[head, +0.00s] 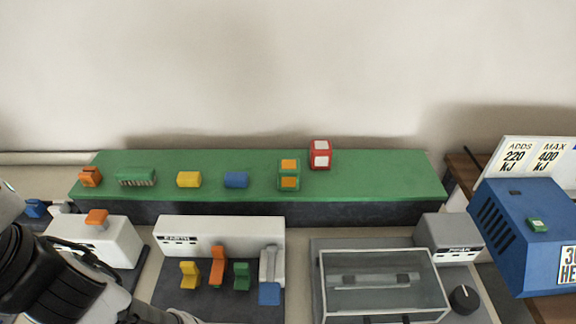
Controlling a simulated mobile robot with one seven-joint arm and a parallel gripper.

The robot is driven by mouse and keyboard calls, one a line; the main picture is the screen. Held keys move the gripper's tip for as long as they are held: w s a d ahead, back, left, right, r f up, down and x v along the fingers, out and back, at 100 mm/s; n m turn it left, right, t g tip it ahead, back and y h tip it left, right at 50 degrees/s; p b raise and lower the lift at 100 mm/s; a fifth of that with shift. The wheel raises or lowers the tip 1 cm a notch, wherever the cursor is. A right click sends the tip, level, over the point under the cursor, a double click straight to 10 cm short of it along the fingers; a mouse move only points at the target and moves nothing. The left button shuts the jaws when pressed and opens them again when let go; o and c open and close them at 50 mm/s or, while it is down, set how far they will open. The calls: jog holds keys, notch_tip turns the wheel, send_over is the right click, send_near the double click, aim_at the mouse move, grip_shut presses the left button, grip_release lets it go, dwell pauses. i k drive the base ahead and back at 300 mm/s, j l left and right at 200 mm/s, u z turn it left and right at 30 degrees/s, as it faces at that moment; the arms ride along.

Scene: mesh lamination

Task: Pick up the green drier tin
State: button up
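Two small green boxes with orange faces stand one behind the other on the green shelf, right of its middle: the rear box (289,165) and the front box (289,182). They look like the best match for the green drier tin, but I read no label on them. A green ribbed piece (136,176) lies farther left on the same shelf. My arm enters at the lower left and runs out of the bottom edge. My gripper's fingertips are not in view, and nothing of mine is near the green boxes.
The green shelf (380,178) also holds a red and white box (320,154), and blue (236,180), yellow (189,179) and orange (90,177) blocks. In front stand a white unit with coloured levers (220,230), a clear-lidded box (385,285) and a blue machine (520,240).

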aim_at(289, 172)
jog(key=l, duration=1.3)
jog(key=u, duration=0.05)
